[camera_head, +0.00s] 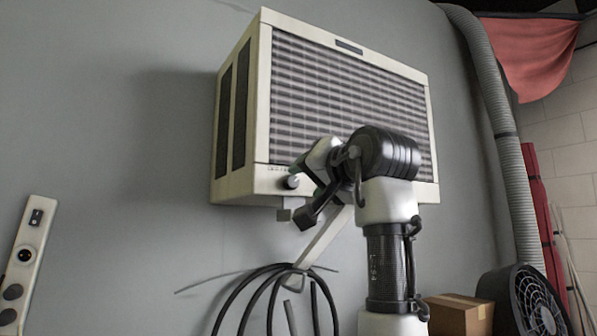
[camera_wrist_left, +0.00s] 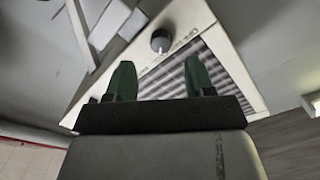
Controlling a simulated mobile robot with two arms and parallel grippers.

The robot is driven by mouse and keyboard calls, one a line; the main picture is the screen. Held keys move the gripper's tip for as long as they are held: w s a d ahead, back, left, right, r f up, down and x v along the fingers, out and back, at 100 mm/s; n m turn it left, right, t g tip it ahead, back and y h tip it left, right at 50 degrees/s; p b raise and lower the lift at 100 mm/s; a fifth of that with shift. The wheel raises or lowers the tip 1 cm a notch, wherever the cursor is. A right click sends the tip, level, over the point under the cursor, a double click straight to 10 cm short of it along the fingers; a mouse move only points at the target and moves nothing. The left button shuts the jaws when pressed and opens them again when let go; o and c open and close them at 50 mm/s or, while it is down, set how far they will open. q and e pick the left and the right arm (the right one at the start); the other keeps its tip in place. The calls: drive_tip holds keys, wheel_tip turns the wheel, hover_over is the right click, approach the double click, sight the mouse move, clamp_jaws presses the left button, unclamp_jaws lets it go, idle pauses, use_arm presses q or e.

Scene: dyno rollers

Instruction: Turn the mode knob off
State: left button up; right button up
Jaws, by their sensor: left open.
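The mode knob (camera_head: 291,182) is a small dark round knob on the lower left front strip of the beige wall air conditioner (camera_head: 262,110). In the left wrist view the knob (camera_wrist_left: 160,41) is dark with a pale pointer mark and lies beyond the fingertips, roughly centred between them. My left gripper (camera_head: 299,166) is close to the knob, at the unit's lower left corner. In the left wrist view its two green fingers (camera_wrist_left: 160,72) are apart with nothing between them. Contact with the knob is not visible. My right gripper is not in view.
Black cable coils (camera_head: 275,290) hang on the wall below the unit. A grey corrugated duct (camera_head: 510,150) runs down at right. A cardboard box (camera_head: 460,313) and black fan (camera_head: 530,300) stand lower right. A white strip (camera_head: 27,255) is at far left.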

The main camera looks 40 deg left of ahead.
sight(293, 182)
use_arm(q)
drive_tip(key=p+x, duration=0.1)
drive_tip(key=x, duration=0.3)
drive_tip(key=shift+a+r, duration=0.1)
drive_tip(key=shift+a, duration=0.05)
drive_tip(key=shift+w+a+p, duration=0.15)
drive_tip(key=shift+a+p, duration=0.1)
drive_tip(key=shift+p, duration=0.1)
drive_tip(key=c, duration=0.9)
drive_tip(key=shift+c, duration=0.2)
